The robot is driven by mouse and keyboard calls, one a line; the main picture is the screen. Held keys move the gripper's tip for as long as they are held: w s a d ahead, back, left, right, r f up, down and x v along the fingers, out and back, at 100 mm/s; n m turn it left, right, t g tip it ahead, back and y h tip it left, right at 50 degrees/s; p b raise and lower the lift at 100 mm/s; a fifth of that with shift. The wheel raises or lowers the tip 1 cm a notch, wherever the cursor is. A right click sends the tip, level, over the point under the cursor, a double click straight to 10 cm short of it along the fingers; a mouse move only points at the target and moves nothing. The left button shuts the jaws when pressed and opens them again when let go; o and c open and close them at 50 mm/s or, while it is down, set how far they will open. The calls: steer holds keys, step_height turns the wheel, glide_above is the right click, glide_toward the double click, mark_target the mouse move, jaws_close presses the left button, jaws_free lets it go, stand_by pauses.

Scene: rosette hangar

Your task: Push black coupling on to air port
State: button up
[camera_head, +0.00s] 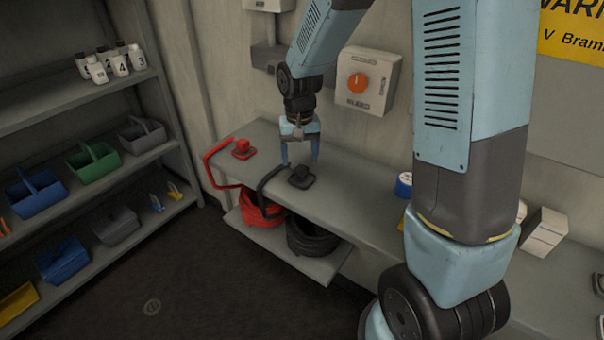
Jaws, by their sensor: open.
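The black coupling (301,177) sits on the grey bench top, at the end of a black hose (268,182) that curves over the bench's front edge. My gripper (300,162) points down with its two fingers apart, just above or around the back of the black coupling. I cannot tell whether the fingers touch it. A red coupling (243,149) with a red hose (212,158) sits further left on the bench. I cannot make out the air port; the wall behind has a grey box with an orange knob (357,83), its lettering too small to read surely.
The bench (345,190) has a lower shelf with a red hose coil (262,208) and a black hose coil (311,238). A blue-and-white round item (403,185) and white boxes (543,231) stand right. Shelves with bins (92,162) stand left. Floor between is clear.

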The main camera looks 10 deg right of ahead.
mark_target(302, 168)
steer(key=shift+s+d+f, duration=0.1)
steer(key=shift+d+f, duration=0.05)
steer(key=shift+f, duration=1.15)
steer(key=shift+d+f, duration=0.1)
steer(key=shift+f, duration=1.2)
steer(key=c, duration=1.1)
